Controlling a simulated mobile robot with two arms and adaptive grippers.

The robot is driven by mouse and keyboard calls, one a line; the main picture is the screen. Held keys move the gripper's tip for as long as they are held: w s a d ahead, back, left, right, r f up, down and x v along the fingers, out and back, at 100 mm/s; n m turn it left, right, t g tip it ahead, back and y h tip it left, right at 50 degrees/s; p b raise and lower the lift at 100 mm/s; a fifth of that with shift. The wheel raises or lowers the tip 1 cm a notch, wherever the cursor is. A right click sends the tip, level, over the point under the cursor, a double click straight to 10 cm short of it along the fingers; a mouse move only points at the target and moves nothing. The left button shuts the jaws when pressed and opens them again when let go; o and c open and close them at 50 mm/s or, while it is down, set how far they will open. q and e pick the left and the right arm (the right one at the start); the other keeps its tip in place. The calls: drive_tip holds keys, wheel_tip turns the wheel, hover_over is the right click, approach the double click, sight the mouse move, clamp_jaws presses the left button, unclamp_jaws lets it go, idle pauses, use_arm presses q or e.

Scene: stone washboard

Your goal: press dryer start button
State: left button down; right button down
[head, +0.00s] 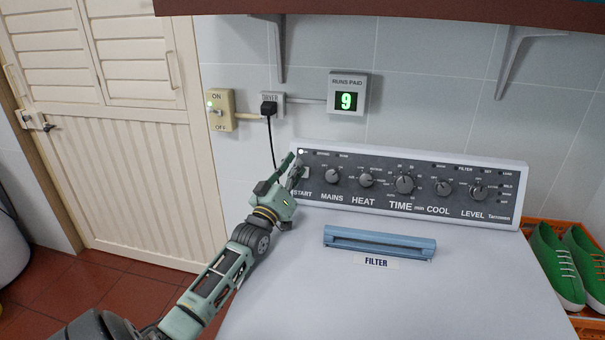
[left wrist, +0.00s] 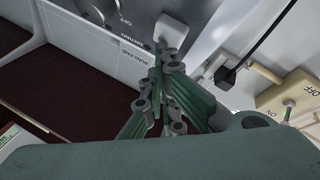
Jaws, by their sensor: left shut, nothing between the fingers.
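The dryer (head: 400,290) stands below a grey control panel (head: 340,158) with a START label at its left end. The pale start button (head: 305,172) is at that end, partly behind my left gripper (head: 296,163). In the left wrist view the white button (left wrist: 173,28) shows just beyond the fingertips of my left gripper (left wrist: 163,58). The fingers are shut and empty. I cannot tell whether they touch the button. A small white light glows above the button in the head view. My right gripper is not in view.
A blue filter handle (head: 380,243) lies on the dryer top. Several knobs (head: 404,184) line the panel. A wall switch (head: 220,110), a plug (head: 268,107) and a RUNS PAID display (head: 347,98) reading 9 are above. Green shoes (head: 556,262) stand at right.

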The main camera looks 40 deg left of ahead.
use_arm(q)
drive_tip(key=shift+w+f, duration=0.1)
drive_tip(key=shift+f, duration=0.6)
drive_tip(key=shift+s+d+f+p, duration=0.25)
drive_tip(key=shift+s+d+p, duration=0.25)
drive_tip(key=shift+p, duration=0.15)
drive_tip(key=s+r+p, duration=0.1)
drive_tip(key=s+d+r+p, duration=0.1)
drive_tip(key=p, duration=0.1)
drive_tip(key=s+p, duration=0.2)
drive_tip(key=shift+d+r, duration=0.3)
drive_tip(key=shift+r, duration=0.1)
